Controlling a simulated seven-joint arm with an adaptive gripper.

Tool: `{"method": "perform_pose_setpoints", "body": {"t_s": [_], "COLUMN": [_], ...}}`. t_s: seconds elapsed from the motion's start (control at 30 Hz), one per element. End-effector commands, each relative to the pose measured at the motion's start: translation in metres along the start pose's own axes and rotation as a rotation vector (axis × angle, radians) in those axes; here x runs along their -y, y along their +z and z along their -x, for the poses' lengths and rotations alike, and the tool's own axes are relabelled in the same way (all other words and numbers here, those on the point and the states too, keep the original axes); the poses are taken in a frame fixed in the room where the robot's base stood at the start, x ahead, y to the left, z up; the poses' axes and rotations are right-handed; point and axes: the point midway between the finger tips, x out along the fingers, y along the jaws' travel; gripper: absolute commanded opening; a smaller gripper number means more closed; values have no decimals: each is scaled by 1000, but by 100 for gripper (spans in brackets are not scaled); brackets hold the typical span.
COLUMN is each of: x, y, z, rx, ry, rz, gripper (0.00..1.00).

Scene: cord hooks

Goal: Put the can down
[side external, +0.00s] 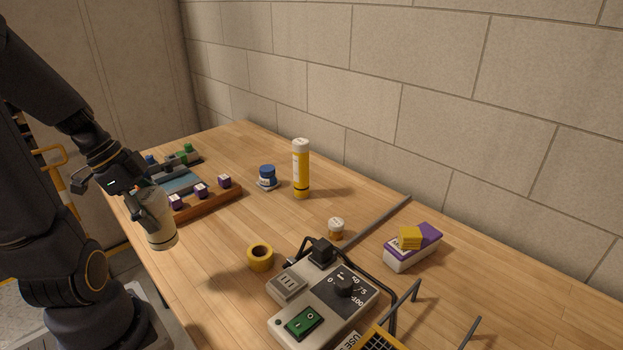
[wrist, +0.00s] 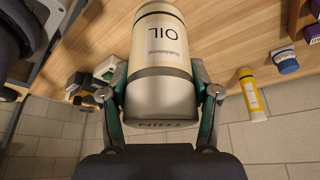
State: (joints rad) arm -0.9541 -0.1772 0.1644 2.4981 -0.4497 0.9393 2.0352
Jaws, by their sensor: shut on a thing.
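A cream can (side external: 160,222) with a dark band is held in my gripper (side external: 146,200) at the left of the side external view, over the table's near left part. It looks a little tilted there, and its base seems to be above the wood. In the wrist view the can (wrist: 162,65) fills the middle and reads "OIL". My gripper (wrist: 162,95) is shut on it, with one finger on each side. The can hides much of the table behind it in the wrist view.
A wooden tray (side external: 212,205) with small purple-and-white blocks stands behind the can. A yellow tape roll (side external: 260,258), a small jar (side external: 336,229), a yellow tube (side external: 301,170) and a blue-lidded pot (side external: 267,176) stand to the right. A control box (side external: 290,318) is in front.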

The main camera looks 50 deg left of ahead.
Motion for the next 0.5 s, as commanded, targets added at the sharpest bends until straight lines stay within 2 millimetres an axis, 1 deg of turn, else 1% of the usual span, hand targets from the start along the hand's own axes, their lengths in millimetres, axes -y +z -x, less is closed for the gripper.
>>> {"method": "perform_pose_setpoints", "body": {"t_s": [0.3,0.4,0.5], "x": [72,87,100], "y": [-19,-18,-18], "z": [-47,-70,-88], "rx": [0,0,0], "ry": [6,8,5], "rz": [0,2,1], "gripper": [6,6,6]}}
